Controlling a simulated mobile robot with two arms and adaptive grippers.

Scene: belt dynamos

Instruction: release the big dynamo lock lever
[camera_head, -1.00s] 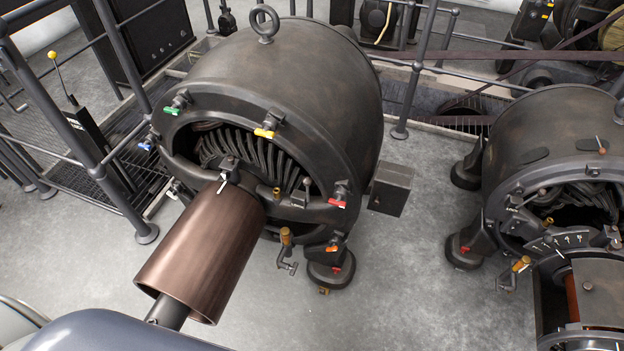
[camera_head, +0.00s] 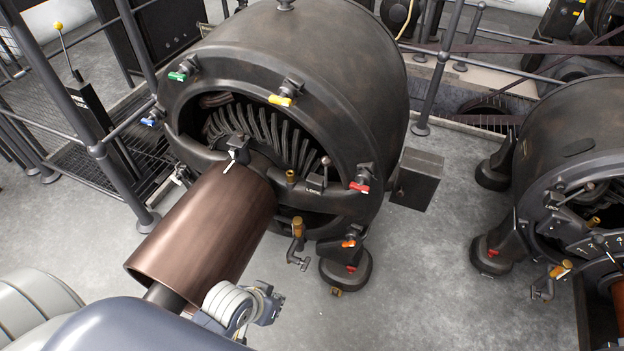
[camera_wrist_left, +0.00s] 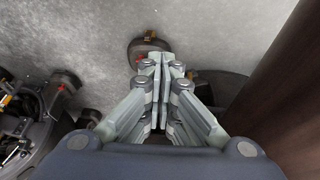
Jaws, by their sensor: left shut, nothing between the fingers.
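The big dynamo (camera_head: 345,95) is a dark round machine in the middle of the head view. Its lock lever (camera_head: 325,170) is a short rod with a dark ball knob, standing roughly upright beside a plate marked LOCK (camera_head: 315,184) at the lower right of the front opening. My left gripper (camera_head: 268,302) is low in the head view, right of the copper-brown cylinder and well below the lever, apart from it. In the left wrist view the left gripper (camera_wrist_left: 164,66) is shut and empty above the floor. The lever cannot be made out there. My right gripper is not in view.
The copper-brown cylinder (camera_head: 205,225) juts out from the dynamo front. A smaller dynamo (camera_head: 575,150) stands at right. Grey floor (camera_head: 425,270) lies clear between them.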

